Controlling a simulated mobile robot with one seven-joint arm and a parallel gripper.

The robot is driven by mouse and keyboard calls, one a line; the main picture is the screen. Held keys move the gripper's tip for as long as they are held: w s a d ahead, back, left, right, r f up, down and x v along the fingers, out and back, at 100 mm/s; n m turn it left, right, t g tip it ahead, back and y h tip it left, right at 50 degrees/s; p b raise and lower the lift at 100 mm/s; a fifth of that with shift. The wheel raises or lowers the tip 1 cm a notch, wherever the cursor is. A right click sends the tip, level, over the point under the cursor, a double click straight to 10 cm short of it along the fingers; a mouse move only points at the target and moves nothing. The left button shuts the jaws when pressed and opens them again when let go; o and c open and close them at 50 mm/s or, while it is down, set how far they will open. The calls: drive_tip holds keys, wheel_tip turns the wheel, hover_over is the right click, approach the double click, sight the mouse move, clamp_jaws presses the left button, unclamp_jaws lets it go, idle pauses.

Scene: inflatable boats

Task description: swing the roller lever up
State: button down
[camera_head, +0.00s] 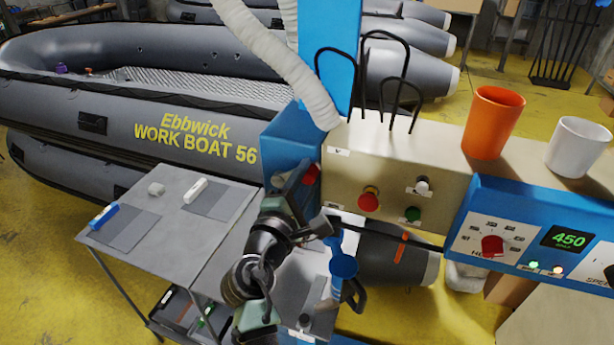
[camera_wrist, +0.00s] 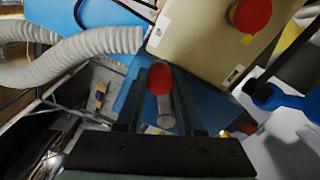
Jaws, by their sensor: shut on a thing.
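The roller lever (camera_wrist: 160,78) shows in the wrist view as a red knob on a short grey stem. Its red end (camera_head: 313,174) also shows in the head view, at the left side of the beige control box by the blue column. My gripper (camera_wrist: 160,95) has its two dark fingers on either side of the lever, shut on it. In the head view my gripper (camera_head: 298,182) reaches up to the lever from below, and my wrist hides part of it. The lever's pivot is hidden.
The beige box (camera_head: 345,170) carries a red button (camera_head: 369,199). A blue heater panel (camera_head: 465,225) is at right, with an orange cup (camera_head: 492,122) and a white cup (camera_head: 577,146) above. A grey side table (camera_head: 165,240) stands left. A pale hose (camera_head: 265,45) hangs above.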

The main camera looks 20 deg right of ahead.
drive_tip(key=shift+r, duration=0.15)
drive_tip(key=c, duration=0.5)
unclamp_jaws()
drive_tip(key=b+v, duration=0.4)
drive_tip(key=v, duration=0.9)
drive_tip(key=shift+a, duration=0.1)
drive_tip(key=shift+w, duration=0.1)
